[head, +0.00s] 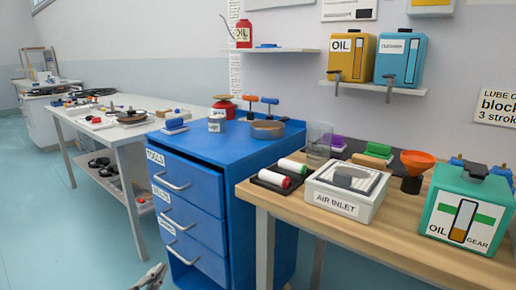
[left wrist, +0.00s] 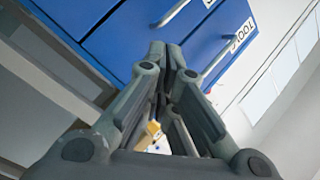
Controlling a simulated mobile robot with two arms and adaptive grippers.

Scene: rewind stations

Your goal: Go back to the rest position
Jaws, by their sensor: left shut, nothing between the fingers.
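My left gripper (head: 150,278) shows at the bottom edge of the head view, low in front of the blue drawer cabinet (head: 205,225). In the left wrist view the left gripper (left wrist: 170,52) has its fingers together and holds nothing. The blue cabinet front (left wrist: 130,40) and its drawer handles lie beyond the fingertips. My right gripper is in neither view.
A wooden bench (head: 285,204) on the right holds an air inlet box (head: 340,205), a green gear oil container (head: 465,210) and an orange funnel (head: 415,160). A white table (head: 125,130) stands left. Open floor (head: 40,215) lies at the left.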

